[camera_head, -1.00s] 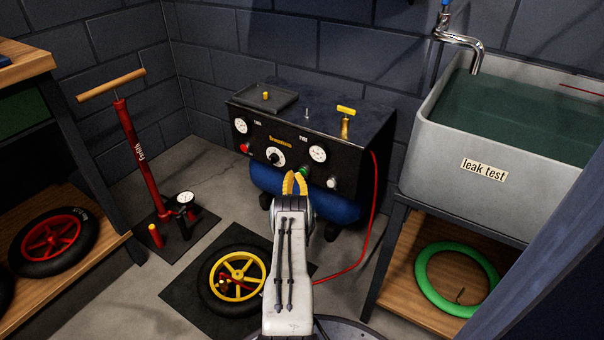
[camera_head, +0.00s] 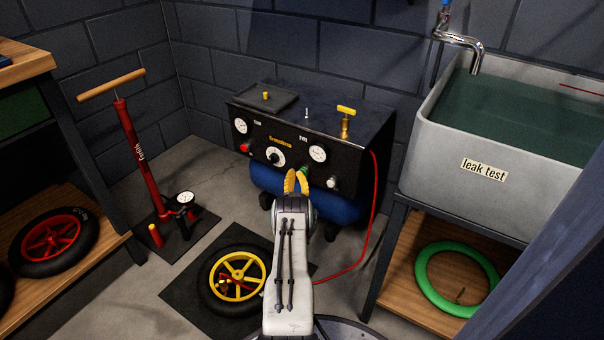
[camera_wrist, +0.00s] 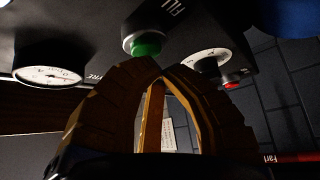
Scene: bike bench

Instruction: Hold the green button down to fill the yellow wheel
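The green button (camera_head: 306,168) is on the front panel of the black compressor (camera_head: 330,125), partly hidden by my fingertips. In the wrist view the green button (camera_wrist: 147,48) shows just above the fingertips. I cannot tell whether they touch it. My gripper (camera_head: 296,173) has yellow fingers. In the wrist view its tips (camera_wrist: 156,72) meet in an arch with nothing held between them. The yellow wheel (camera_head: 256,268) with a black tyre lies on a dark mat (camera_head: 190,297) on the floor, left of my arm.
A red hose (camera_head: 364,240) runs from the compressor's right side down to the floor. A red pump (camera_head: 133,160) stands left. A grey sink (camera_head: 450,205) of water is at right, above a green ring (camera_head: 430,285). A red wheel (camera_head: 50,240) lies on the left shelf.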

